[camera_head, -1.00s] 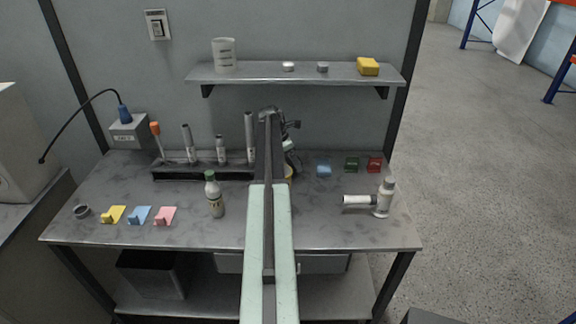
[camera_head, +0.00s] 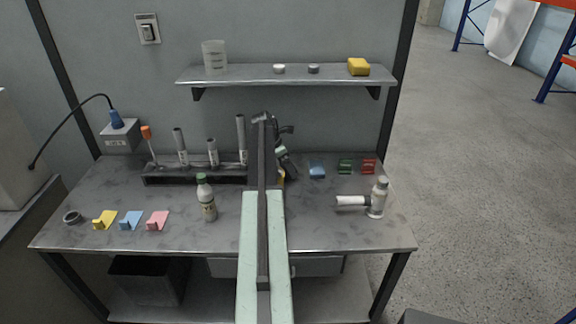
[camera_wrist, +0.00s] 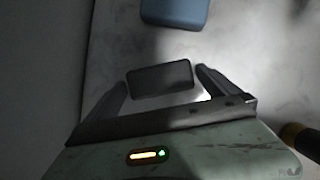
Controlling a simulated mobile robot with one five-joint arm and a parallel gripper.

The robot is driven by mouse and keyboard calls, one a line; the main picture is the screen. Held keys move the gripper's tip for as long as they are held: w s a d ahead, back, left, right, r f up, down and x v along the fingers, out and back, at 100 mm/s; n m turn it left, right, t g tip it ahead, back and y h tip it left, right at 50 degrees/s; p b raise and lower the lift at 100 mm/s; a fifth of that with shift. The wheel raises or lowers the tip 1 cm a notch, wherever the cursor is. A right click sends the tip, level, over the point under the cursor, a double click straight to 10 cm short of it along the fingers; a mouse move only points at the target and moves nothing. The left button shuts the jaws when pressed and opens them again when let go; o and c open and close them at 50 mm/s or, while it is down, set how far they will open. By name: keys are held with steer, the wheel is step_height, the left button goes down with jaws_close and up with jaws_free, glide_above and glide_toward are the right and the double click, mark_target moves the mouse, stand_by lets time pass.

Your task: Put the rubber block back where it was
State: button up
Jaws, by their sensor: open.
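A dark rectangular block, apparently the rubber block (camera_wrist: 160,79), lies on the pale surface in the wrist view. My gripper (camera_wrist: 162,86) is open, with one finger on either side of the block's near part. Gaps show between the fingers and the block. In the head view my gripper (camera_head: 284,160) is low over the back of the workbench, right of the rack, and the dark block is hidden there.
A blue piece (camera_head: 317,169) stands just right of my gripper; a blue block (camera_wrist: 175,12) shows beyond the dark one. A black rack (camera_head: 195,174) with upright tools is left. A green-capped bottle (camera_head: 206,199) and white device (camera_head: 376,198) stand nearer. A shelf (camera_head: 285,75) hangs above.

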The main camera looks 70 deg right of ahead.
steer(key=p+v, duration=0.5)
steer(key=v, duration=0.1)
steer(key=shift+r, duration=0.3)
steer(key=shift+w+a, duration=0.1)
